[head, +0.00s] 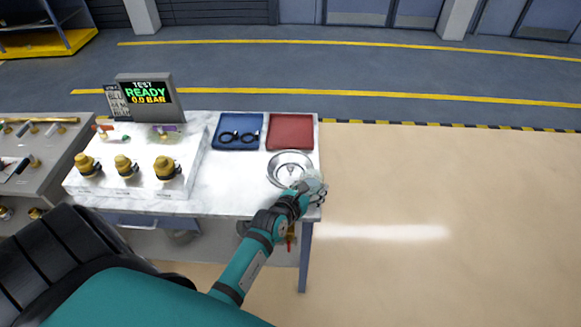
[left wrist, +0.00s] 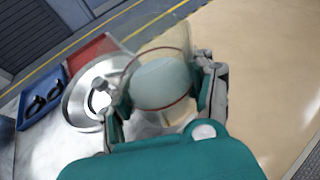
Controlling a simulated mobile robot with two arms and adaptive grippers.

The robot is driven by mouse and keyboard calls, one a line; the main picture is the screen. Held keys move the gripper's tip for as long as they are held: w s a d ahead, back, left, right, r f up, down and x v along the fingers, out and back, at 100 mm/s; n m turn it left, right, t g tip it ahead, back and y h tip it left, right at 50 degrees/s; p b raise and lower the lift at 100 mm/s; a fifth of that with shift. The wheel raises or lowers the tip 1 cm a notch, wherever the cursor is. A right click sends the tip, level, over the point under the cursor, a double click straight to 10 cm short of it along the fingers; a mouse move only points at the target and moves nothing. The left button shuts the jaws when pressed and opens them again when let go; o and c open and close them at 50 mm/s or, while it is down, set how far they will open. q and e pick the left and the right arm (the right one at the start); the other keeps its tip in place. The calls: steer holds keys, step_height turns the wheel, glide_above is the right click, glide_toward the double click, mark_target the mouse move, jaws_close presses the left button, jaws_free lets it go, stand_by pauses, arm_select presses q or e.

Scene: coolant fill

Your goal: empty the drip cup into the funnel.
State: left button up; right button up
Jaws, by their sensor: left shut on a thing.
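The drip cup (left wrist: 160,82) is clear, with a pale bluish content and a thin reddish line around it. My left gripper (left wrist: 163,92) is shut on it, a finger on each side. In the head view my left gripper (head: 313,188) is at the right edge of the bench, and the cup shows only faintly there. The funnel (head: 279,168), a round silver bowl, is set in the bench just left of the gripper; it also shows left of the cup in the left wrist view (left wrist: 75,107). I cannot tell the cup's exact tilt or height. My right gripper is out of view.
A blue tray (head: 227,143) with black rings and a red tray (head: 290,133) lie behind the funnel. Brass fittings (head: 126,166) stand on a white block at left, before a display (head: 148,92) reading "READY 0.0 BAR". The floor right of the bench is clear.

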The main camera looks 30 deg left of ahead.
mark_target(304, 172)
arm_select(q)
steer(key=shift+a+r, duration=0.2)
steer(key=shift+r, duration=0.05)
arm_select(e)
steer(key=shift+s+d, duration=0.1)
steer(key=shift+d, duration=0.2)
arm_select(q)
steer(key=shift+w+a+r+n+g+h, duration=0.15)
steer(key=shift+w+a+n+g+h, duration=0.05)
steer(key=shift+n+g+h, duration=0.25)
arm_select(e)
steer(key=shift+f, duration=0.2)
arm_select(q)
steer(key=shift+w+a+r+n, duration=0.1)
steer(key=shift+a+r+n, duration=0.15)
steer(key=shift+n, duration=0.1)
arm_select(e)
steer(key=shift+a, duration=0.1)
arm_select(q)
steer(key=shift+w+a+r+n+g+h, duration=0.3)
steer(key=shift+a+n+g+h, duration=0.1)
steer(key=shift+g+h, duration=0.2)
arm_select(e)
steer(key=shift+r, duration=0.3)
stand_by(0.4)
arm_select(q)
steer(key=shift+w+a+r+n+g+h, duration=0.35)
steer(key=shift+a+r+n+g+h, duration=0.2)
steer(key=shift+a+r+n+h, duration=0.15)
stand_by(1.0)
